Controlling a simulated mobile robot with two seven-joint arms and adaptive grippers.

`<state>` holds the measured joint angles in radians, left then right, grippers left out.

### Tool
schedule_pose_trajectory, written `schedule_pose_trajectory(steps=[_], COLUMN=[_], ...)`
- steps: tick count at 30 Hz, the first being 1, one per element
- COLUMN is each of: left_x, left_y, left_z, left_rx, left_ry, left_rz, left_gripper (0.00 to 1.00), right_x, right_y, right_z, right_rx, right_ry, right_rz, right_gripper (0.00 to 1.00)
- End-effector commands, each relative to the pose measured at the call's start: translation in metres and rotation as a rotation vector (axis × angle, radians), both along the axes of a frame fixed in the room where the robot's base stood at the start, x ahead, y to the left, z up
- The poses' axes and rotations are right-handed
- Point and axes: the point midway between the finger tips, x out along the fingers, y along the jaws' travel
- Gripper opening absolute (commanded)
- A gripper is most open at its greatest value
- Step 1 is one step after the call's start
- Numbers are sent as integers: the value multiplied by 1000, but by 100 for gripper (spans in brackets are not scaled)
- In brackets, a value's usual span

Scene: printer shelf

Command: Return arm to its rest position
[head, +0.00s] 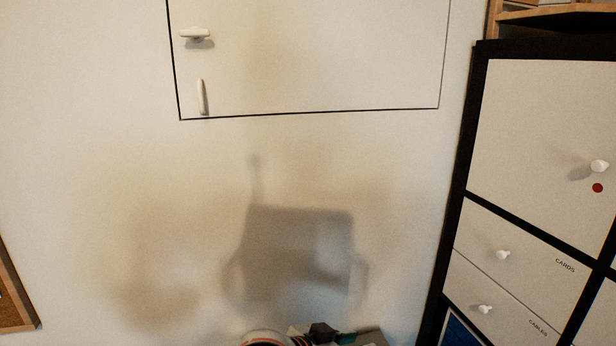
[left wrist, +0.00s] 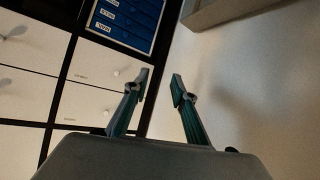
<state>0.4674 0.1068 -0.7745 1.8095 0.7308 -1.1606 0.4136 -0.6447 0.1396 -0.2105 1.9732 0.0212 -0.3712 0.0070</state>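My left gripper (left wrist: 160,88) shows in the left wrist view. Its two fingers are spread apart with nothing between them, so it is open and empty. Past the fingertips are the dark-framed shelf unit and a plain pale surface. No arm or gripper shows in the head view, apart from the partial top of some of my own body at the bottom edge. My right gripper is in neither view.
A black-framed shelf unit (head: 470,150) with white drawers stands at the right; its cards drawer (head: 530,262) and cables drawer (head: 505,305) are closed. Blue labelled drawers (left wrist: 125,20) show in the left wrist view. A wall panel (head: 310,60) is shut.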

Motion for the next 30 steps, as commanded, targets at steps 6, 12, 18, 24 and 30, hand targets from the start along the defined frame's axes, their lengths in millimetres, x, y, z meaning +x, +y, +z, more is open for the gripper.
schedule_pose_trajectory(steps=[6,12,18,24,30], left_x=[-21,-57,-116,-181,-216], left_y=[56,124,200,267,299], left_z=[-69,-132,-189,-225,-237], left_rx=[-74,-65,17,132,201], left_ry=[29,25,7,-18,-36], left_rz=[162,310,435,504,521], left_gripper=[26,26,26,26,26], right_x=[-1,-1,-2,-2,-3], right_y=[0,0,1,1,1], right_z=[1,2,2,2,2], right_rx=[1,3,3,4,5], right_ry=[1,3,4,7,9], right_rz=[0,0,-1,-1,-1], right_gripper=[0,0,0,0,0])
